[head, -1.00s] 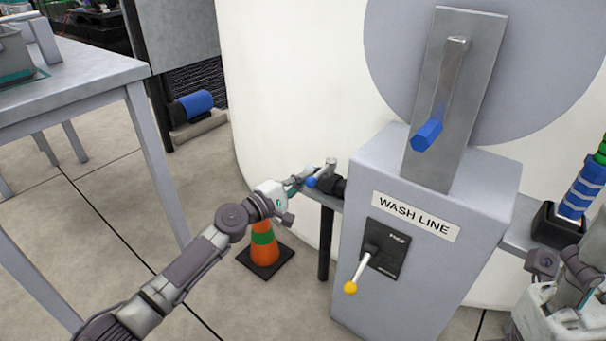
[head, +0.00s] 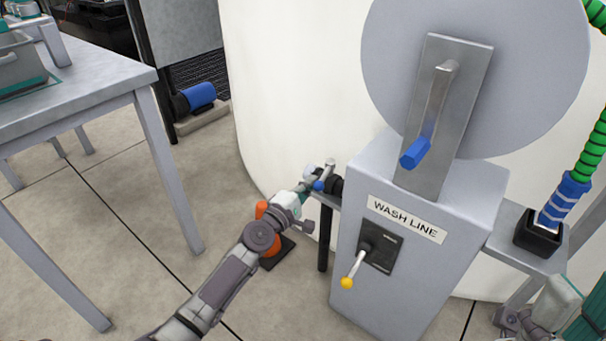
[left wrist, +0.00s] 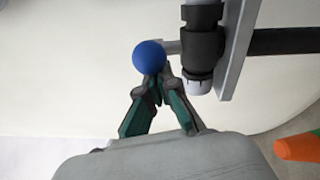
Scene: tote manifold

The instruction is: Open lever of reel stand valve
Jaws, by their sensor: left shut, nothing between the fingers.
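The reel stand (head: 395,250) is a grey pedestal marked WASH LINE. At its left side a small valve (head: 336,184) with a black body sits on a pipe fitting. Its lever ends in a blue ball (head: 319,186). The left wrist view shows the blue ball (left wrist: 150,57), the short lever shaft and the black valve body (left wrist: 203,48) close up. My left gripper (head: 314,190) is at the ball; in the left wrist view its shut fingertips (left wrist: 160,82) are just below the ball, with nothing between them. I cannot tell whether they touch it.
A yellow-knobbed lever (head: 347,283) is on the stand's front panel. A crank with a blue grip (head: 416,153) is above it. An orange cone (head: 268,262) stands partly behind my left arm. A grey table (head: 95,90) is at left; a green hose (head: 592,145) at right.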

